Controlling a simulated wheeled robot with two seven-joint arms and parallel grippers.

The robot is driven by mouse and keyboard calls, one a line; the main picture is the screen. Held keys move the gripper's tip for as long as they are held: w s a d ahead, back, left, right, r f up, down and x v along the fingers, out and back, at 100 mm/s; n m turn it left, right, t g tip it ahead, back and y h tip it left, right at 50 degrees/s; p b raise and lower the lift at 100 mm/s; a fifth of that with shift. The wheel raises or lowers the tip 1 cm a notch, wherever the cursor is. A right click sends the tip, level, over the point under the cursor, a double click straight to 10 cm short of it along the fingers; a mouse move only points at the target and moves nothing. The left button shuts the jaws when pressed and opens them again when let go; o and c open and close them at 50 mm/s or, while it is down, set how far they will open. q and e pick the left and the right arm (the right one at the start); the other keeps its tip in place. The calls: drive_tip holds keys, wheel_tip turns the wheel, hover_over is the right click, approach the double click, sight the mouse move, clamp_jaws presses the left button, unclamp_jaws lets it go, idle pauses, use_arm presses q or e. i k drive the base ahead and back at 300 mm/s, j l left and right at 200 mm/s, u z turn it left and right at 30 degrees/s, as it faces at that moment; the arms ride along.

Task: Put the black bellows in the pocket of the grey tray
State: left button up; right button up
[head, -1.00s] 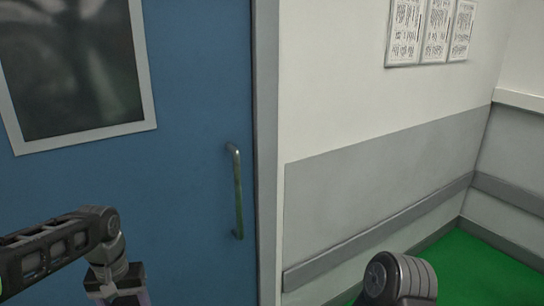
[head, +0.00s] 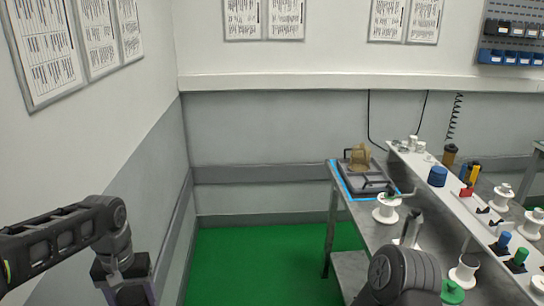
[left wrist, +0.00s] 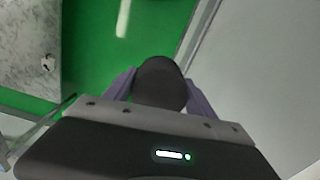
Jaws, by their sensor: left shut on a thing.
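In the left wrist view my left gripper (left wrist: 161,92) is shut on a dark rounded thing, the black bellows (left wrist: 160,80), between its purple fingers. In the head view the wrist of this arm is at the lower left, and the fingertips and bellows are out of the picture. A dark grey tray (head: 378,188) lies on the bench at the right, inside a blue outline.
The metal bench (head: 345,205) carries white spools (head: 386,208), a blue cylinder (head: 437,176) and a raised white shelf (head: 450,188) with several small parts. Open green floor (head: 250,260) lies between the left wall and the bench.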

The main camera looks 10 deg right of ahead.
sight(358, 185)
drive_tip(key=i+j+z, duration=0.1)
drive_tip(key=i+z, duration=0.2)
drive_tip(key=z, duration=0.2)
drive_tip(key=i+j+z, duration=0.15)
drive_tip(key=z, duration=0.3)
drive_tip(key=i+j+z, duration=0.3)
drive_tip(key=z, duration=0.2)
drive_tip(key=i+j+z, duration=0.2)
drive_tip(key=j+z, duration=0.3)
drive_tip(key=i+j+z, duration=0.1)
drive_tip(key=j+z, duration=0.2)
drive_tip(key=z, duration=0.2)
drive_tip(key=i+j+z, duration=0.1)
drive_tip(key=j+z, duration=0.3)
drive_tip(key=j, duration=0.45)
drive_tip(key=j+z, duration=0.45)
drive_tip(key=j, duration=0.4)
drive_tip(key=i+j, duration=0.4)
